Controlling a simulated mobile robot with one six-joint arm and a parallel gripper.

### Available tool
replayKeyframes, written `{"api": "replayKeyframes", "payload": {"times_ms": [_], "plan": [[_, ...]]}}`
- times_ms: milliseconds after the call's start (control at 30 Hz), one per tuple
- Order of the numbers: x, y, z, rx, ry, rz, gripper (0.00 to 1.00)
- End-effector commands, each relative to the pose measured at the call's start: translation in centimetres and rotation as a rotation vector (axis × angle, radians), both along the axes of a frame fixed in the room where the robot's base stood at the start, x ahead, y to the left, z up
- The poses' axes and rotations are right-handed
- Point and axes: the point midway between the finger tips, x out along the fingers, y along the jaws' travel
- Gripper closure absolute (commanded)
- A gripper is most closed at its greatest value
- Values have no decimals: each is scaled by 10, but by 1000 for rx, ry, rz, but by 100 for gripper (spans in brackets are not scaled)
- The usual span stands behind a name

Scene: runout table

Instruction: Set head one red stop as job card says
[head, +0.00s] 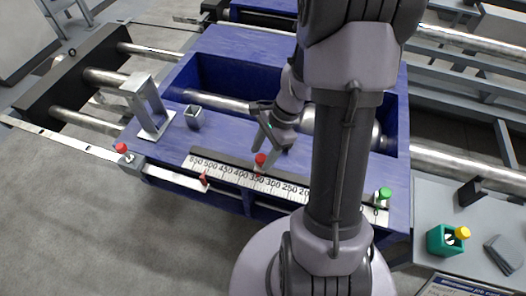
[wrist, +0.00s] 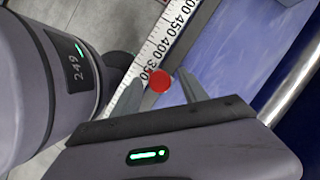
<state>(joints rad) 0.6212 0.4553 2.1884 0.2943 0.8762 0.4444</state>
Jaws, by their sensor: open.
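A red-topped stop (head: 260,159) stands at the scale (head: 232,173) on the blue table, close to the 350 mark. My gripper (head: 265,150) is over it with its fingers pointing down. In the wrist view the red knob (wrist: 160,81) lies between my gripper's two spread fingers (wrist: 160,90); I cannot tell whether either touches it. The scale (wrist: 160,38) runs past the knob there. Another red knob (head: 121,148) sits on a grey block at the rail's left end. A card (head: 455,286) shows only partly at the bottom right edge, its text unreadable.
A green knob (head: 384,193) stands at the scale's right end. A small red pointer (head: 204,181) sits below the scale. A grey bracket (head: 150,105) and a small open box (head: 194,117) stand left on the table. A teal holder with a yellow knob (head: 461,233) is at right.

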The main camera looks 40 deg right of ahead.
Motion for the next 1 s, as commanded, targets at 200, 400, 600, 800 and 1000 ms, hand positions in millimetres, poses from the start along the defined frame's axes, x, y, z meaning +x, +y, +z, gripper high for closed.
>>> {"api": "replayKeyframes", "payload": {"times_ms": [200,400,600,800,1000], "plan": [[-1,-13,37,-2,-2,-2,49],[-6,-40,102,-2,-3,-2,49],[-9,-59,147,-1,-1,-2,49],[-10,-66,161,0,-1,0,49],[-10,-66,161,0,0,0,49]]}}
